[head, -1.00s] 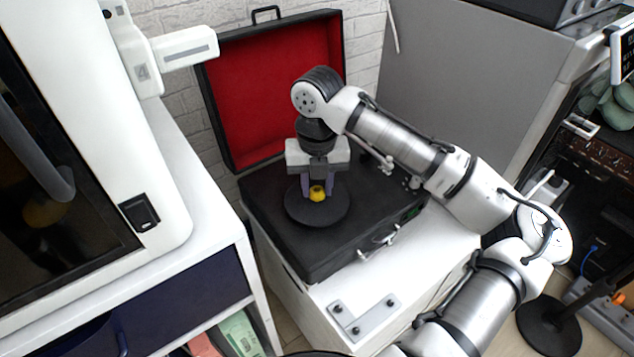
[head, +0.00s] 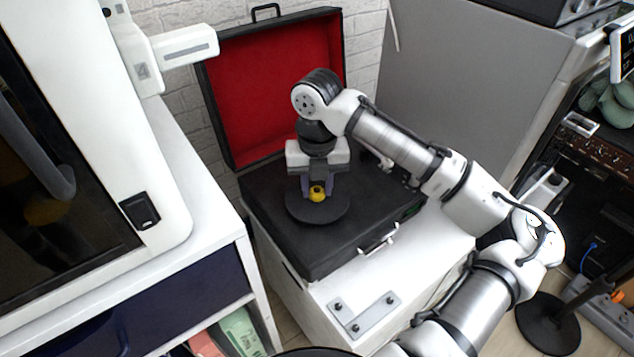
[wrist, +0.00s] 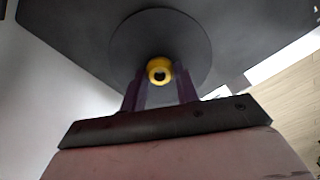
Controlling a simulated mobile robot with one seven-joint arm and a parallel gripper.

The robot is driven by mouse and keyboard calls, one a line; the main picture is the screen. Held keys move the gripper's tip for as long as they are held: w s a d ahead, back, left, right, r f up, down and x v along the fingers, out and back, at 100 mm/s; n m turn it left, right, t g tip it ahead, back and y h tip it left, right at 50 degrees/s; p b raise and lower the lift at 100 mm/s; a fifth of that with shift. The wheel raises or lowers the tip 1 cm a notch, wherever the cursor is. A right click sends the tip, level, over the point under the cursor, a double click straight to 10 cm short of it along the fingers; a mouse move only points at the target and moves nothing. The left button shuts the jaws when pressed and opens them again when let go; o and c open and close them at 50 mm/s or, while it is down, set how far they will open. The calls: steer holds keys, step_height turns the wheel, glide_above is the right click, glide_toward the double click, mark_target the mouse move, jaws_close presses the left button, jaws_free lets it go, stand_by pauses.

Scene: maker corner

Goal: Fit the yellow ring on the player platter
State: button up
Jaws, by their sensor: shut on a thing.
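The yellow ring (head: 317,194) is small and sits between the fingertips of my gripper (head: 319,188), over the middle of the platter. The ring also shows in the wrist view (wrist: 159,71), with a dark hole at its centre. My gripper is shut on the ring and points down. The player platter (head: 318,210) is a dark round disc on the black record player. It also shows in the wrist view (wrist: 195,45) behind the ring. I cannot tell whether the ring touches the platter or is around its spindle.
The record player case (head: 335,250) stands open on a white cabinet, its red-lined lid (head: 265,90) upright behind my gripper. A grey plate (head: 364,314) lies on the cabinet's front. A white machine (head: 160,190) stands at left. A grey panel (head: 450,100) rises at right.

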steer(key=shift+f, duration=0.2)
steer(key=o, duration=0.7)
steer(key=shift+c, duration=0.2)
step_height(320, 180, up, 11)
steer(key=p, duration=1)
